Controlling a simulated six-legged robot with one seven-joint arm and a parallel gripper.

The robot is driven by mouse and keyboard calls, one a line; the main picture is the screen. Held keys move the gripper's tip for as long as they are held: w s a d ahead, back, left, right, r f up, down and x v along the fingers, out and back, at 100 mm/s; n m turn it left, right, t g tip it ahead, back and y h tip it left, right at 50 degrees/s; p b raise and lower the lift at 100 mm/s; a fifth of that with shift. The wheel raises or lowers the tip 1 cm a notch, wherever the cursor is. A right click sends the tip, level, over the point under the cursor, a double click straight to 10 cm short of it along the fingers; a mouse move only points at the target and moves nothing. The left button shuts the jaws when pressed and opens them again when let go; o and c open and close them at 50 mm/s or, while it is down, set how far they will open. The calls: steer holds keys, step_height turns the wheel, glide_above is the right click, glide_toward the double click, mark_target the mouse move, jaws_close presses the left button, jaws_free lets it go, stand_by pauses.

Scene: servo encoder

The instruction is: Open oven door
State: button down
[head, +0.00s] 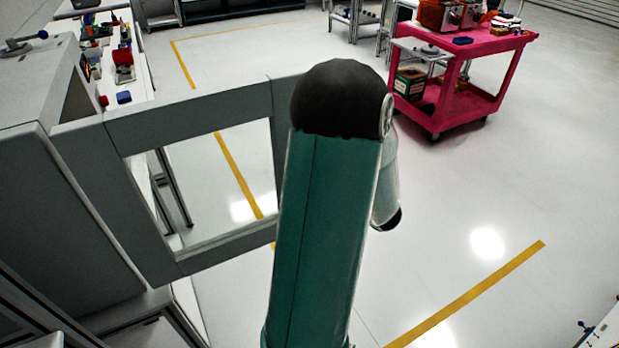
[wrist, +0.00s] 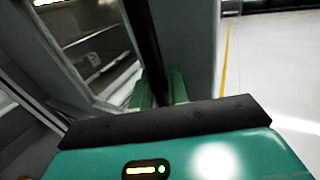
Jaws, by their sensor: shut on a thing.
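The grey oven (head: 60,215) stands at the left of the head view. Its door (head: 195,108), a grey frame around a clear window, stands swung out from the body, its far edge partly hidden behind my green arm. In the wrist view the door (wrist: 203,55) fills the upper middle. A dark upright handle bar (wrist: 146,38) runs down its face. My gripper (wrist: 160,88) has its green fingers on either side of the bar's lower visible part, shut on it. The head view hides my gripper behind the arm.
A pink cart (head: 470,50) with tools and boxes stands at the upper right. A white bench (head: 125,75) with small items is behind the oven. Yellow lines (head: 470,295) mark the floor. The floor right of my arm is clear.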

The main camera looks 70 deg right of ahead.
steer(key=shift+s+a, duration=0.1)
steer(key=shift+a, duration=0.15)
steer(key=shift+d, duration=0.1)
steer(key=c, duration=1.4)
jaws_free()
steer(key=shift+c, duration=0.2)
steer(key=v, duration=1.3)
steer(key=shift+s, duration=0.35)
